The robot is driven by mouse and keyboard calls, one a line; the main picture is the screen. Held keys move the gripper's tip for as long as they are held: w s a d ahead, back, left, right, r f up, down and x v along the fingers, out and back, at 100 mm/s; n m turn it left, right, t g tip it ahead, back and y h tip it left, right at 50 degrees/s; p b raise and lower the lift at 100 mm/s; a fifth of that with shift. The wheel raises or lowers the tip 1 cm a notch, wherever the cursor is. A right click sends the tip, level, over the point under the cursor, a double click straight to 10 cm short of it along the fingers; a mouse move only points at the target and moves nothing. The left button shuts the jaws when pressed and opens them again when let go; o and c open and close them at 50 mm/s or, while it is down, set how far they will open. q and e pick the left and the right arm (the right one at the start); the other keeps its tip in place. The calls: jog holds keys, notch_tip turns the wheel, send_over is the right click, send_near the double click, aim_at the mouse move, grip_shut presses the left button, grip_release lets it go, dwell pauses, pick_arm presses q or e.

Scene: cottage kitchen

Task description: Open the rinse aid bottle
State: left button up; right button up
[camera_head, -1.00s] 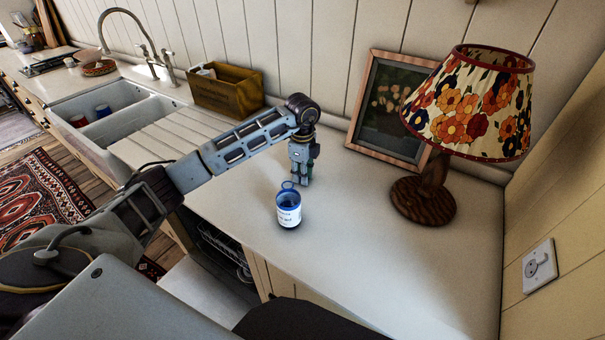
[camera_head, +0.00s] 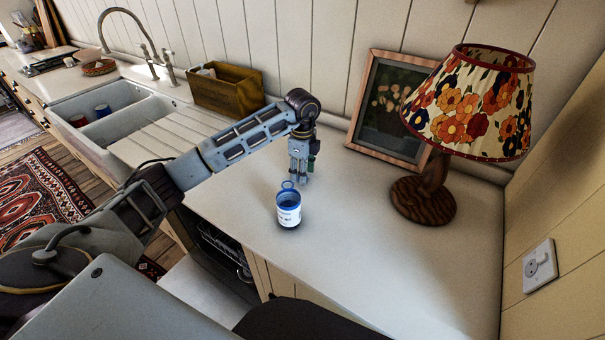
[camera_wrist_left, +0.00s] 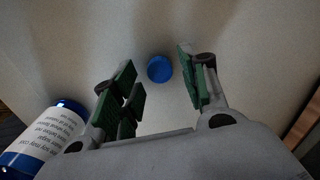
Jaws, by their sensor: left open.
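The rinse aid bottle (camera_head: 289,212) is white-labelled with a blue top and stands upright on the counter. Its top looks open, with a blue ring sticking up at its back edge. It also shows at the lower left of the left wrist view (camera_wrist_left: 42,140), outside my fingers. A round blue cap (camera_wrist_left: 159,69) appears to lie on the counter, between and beyond my spread fingertips; I cannot make it out in the head view. My left gripper (camera_head: 299,180) is open and empty, pointing down just behind the bottle. It also shows in the wrist view (camera_wrist_left: 162,85). My right gripper is out of view.
A floral-shaded lamp (camera_head: 425,198) and a framed picture (camera_head: 390,110) stand to the right and behind. A wooden box (camera_head: 226,92) and a white sink (camera_head: 110,122) are to the left. The counter right of the bottle is clear.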

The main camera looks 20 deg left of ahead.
pick_arm(q)
notch_tip(320, 180, up, 11)
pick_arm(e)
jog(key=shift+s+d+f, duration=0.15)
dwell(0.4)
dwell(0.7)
pick_arm(q)
notch_tip(320, 180, up, 10)
jog(key=p, duration=1)
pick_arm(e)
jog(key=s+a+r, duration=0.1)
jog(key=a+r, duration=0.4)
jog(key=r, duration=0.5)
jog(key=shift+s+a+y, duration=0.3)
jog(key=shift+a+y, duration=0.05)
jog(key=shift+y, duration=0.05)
